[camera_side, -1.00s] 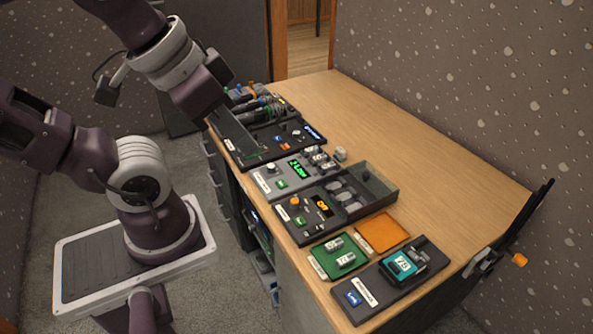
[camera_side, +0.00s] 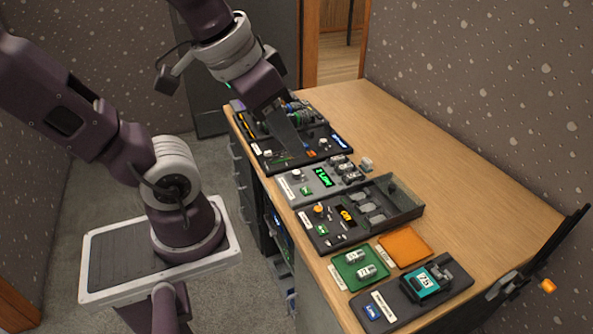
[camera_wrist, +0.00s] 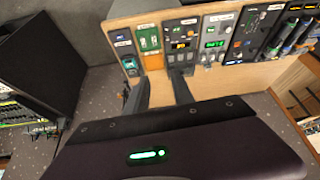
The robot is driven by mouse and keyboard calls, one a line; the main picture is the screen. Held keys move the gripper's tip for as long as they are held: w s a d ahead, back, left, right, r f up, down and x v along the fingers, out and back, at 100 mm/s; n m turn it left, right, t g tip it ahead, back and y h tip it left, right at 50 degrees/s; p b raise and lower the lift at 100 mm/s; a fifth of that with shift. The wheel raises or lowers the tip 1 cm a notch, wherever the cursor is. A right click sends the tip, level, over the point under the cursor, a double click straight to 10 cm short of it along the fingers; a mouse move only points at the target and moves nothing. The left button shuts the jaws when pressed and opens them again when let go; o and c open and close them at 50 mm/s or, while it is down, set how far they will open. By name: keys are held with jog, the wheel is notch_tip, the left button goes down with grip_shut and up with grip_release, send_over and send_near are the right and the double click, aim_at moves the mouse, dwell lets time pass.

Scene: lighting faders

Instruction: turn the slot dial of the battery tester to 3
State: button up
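The likely battery tester is the grey panel (camera_side: 290,190) with a lit green display (camera_side: 323,176) and battery-like cells (camera_side: 341,165) at its right end. A pale round knob (camera_side: 296,174), apparently the slot dial, sits left of the display; its setting is too small to read. The tester also shows in the wrist view (camera_wrist: 228,20), display lit. My gripper (camera_side: 296,145) hangs above the dark panel beyond the tester, apart from the dial. In the wrist view my gripper (camera_wrist: 160,92) has its two fingers apart with nothing between them.
A dark unit (camera_side: 312,214) with an orange knob and tray stands nearer, then a green tray (camera_side: 337,268), an orange pad (camera_side: 421,243) and a dark holder (camera_side: 398,312) with a teal device. The dark panel (camera_side: 272,160) lies beyond. The table's right side is clear.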

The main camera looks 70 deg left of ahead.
jog(key=shift+o, duration=1.3)
jog(key=w+a+f+n+g+y, duration=0.1)
jog(key=w+a+n+g, duration=0.1)
jog(key=w+a+n, duration=0.2)
jog(key=w+a, duration=0.3)
jog(key=w, duration=0.2)
jog(key=shift+w+f, duration=0.4)
jog(key=n+g+h, duration=0.1)
jog(key=n+g, duration=0.2)
jog(key=n, duration=0.7)
send_over(296, 171)
notch_tip(296, 171, down, 27)
jog(key=shift+r, duration=0.2)
notch_tip(296, 171, down, 6)
jog(key=shift+r, duration=0.1)
jog(key=shift+f, duration=0.55)
grip_shut()
